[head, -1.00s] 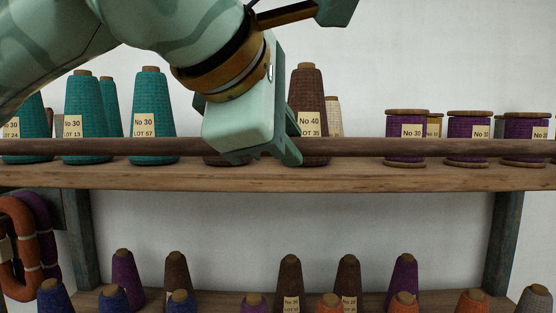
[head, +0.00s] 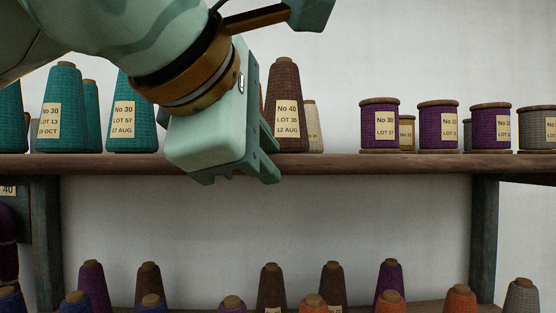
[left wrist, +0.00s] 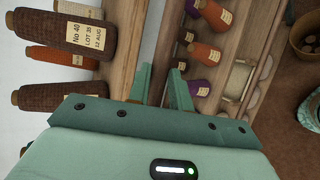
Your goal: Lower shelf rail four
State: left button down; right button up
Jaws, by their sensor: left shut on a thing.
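The shelf rail (head: 390,163) is a long dark brown bar running level across the front edge of the upper shelf in the head view. It sits below the cones and spools and hides most of the shelf board's front. My left gripper (head: 262,172) comes down from the upper left and is shut on the rail, just below the brown No 40 cone. The exact contact is partly hidden by the gripper body. My right gripper is not in view.
Teal cones (head: 64,105), the brown No 40 cone (head: 285,105) and purple spools (head: 379,125) stand upright behind the rail. A lower shelf holds several cones, including a purple one (head: 390,283). Dark posts (head: 484,240) support the shelf. The space between shelves is clear.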

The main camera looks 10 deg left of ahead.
pick_arm(q)
notch_tip(320, 180, down, 3)
jog(key=shift+s+r+g, duration=0.1)
jog(key=shift+r+g, duration=0.05)
jog(key=shift+g, duration=0.15)
jog(key=c, duration=1.3)
grip_release()
jog(key=shift+s, duration=0.1)
jog(key=shift+w+r, duration=0.1)
jog(key=shift+w, duration=0.1)
jog(key=v, duration=1.6)
jog(key=shift+s+d+r, duration=0.15)
jog(key=shift+s+r, duration=0.1)
